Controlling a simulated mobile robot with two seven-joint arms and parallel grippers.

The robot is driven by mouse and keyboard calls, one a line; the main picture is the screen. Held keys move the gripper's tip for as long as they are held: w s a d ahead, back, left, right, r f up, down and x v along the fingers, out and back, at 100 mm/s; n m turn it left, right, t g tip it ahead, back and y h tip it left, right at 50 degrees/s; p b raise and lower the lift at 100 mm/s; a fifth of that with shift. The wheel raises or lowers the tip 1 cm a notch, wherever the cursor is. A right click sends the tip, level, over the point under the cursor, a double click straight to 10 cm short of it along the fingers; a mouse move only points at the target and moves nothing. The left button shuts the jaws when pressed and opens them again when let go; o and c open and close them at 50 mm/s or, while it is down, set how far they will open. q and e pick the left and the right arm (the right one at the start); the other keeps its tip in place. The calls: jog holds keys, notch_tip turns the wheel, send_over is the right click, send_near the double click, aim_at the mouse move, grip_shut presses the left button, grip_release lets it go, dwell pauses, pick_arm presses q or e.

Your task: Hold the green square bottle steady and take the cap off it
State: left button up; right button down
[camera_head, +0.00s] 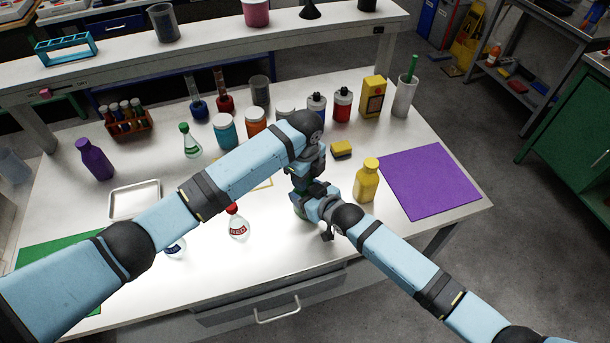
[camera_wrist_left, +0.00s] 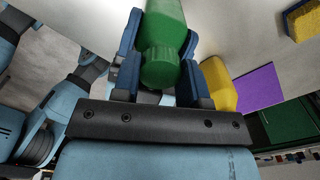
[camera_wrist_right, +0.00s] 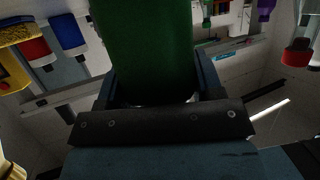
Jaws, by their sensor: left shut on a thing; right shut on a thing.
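The green square bottle (camera_head: 300,213) stands at the front middle of the table, mostly hidden by my grippers in the head view. The left wrist view shows its body (camera_wrist_left: 166,22) with the ridged green cap (camera_wrist_left: 160,68) at the near end, against the body. My left gripper (camera_head: 304,180) comes from above, with its fingers shut on either side of the cap. My right gripper (camera_head: 304,203) comes from the front right, just below the left one. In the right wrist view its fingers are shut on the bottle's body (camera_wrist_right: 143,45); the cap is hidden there.
A yellow bottle (camera_head: 366,182) stands close on the right, beside a purple mat (camera_head: 430,180). A sponge (camera_head: 341,149) lies behind. A red-capped flask (camera_head: 238,226) stands to the left.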

pick_arm(q)
jog(key=shift+n, duration=0.6)
jog(key=o, duration=1)
